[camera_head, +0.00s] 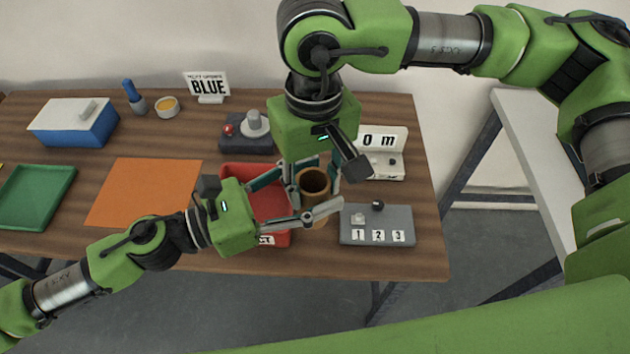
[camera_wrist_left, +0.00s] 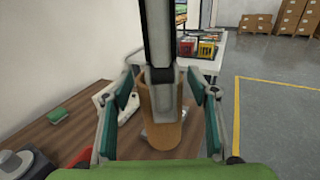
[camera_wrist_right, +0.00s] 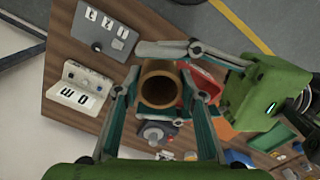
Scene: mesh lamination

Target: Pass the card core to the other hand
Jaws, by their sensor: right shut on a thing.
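The card core, a brown open-ended tube (camera_head: 314,184), stands upright between my two grippers in the head view. My right gripper (camera_head: 313,178) comes down from above and is shut on it, one finger on each side. The right wrist view looks into the round mouth of the core (camera_wrist_right: 159,86). My left gripper (camera_head: 306,193) comes in from the left with its fingers spread around the core. In the left wrist view the core (camera_wrist_left: 161,115) stands between the open left fingers (camera_wrist_left: 160,105), with gaps on both sides. A right finger crosses in front of the core there.
A red bin (camera_head: 268,198) lies just behind and left of the core. A grey block numbered 1 2 3 (camera_head: 377,225) and a white display (camera_head: 383,152) stand to the right. An orange sheet (camera_head: 146,190), a green tray (camera_head: 36,196) and a blue box (camera_head: 75,122) are left.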

